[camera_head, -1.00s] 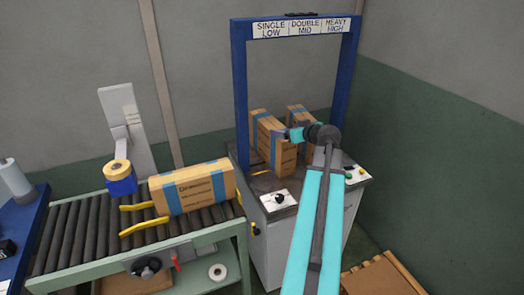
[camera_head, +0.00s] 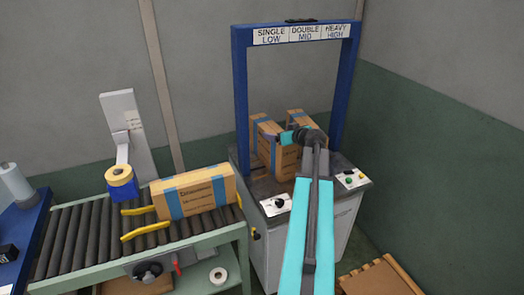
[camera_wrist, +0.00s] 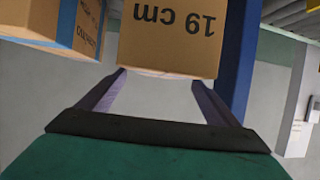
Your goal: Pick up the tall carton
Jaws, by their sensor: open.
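Two brown cartons with blue bands stand upright under the blue frame in the head view: a nearer left one (camera_head: 286,161) and one behind it to the right (camera_head: 297,115). I cannot tell for sure which is the tall carton. My gripper (camera_wrist: 160,77) is open and empty, at the upper part of the nearer carton; its fingertips are hard to make out in the head view. In the wrist view, a carton face with upside-down "19 cm" (camera_wrist: 168,35) lies straight ahead of the fingers. Contact cannot be told. A blue-banded carton (camera_wrist: 45,25) shows at left.
A blue frame (camera_head: 241,95) stands over the grey machine top. A third carton (camera_head: 195,192) lies on the roller conveyor (camera_head: 70,235) at left, beside yellow guides (camera_head: 145,230). A tape dispenser (camera_head: 121,178) stands behind the conveyor. A wooden pallet (camera_head: 375,280) is at lower right.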

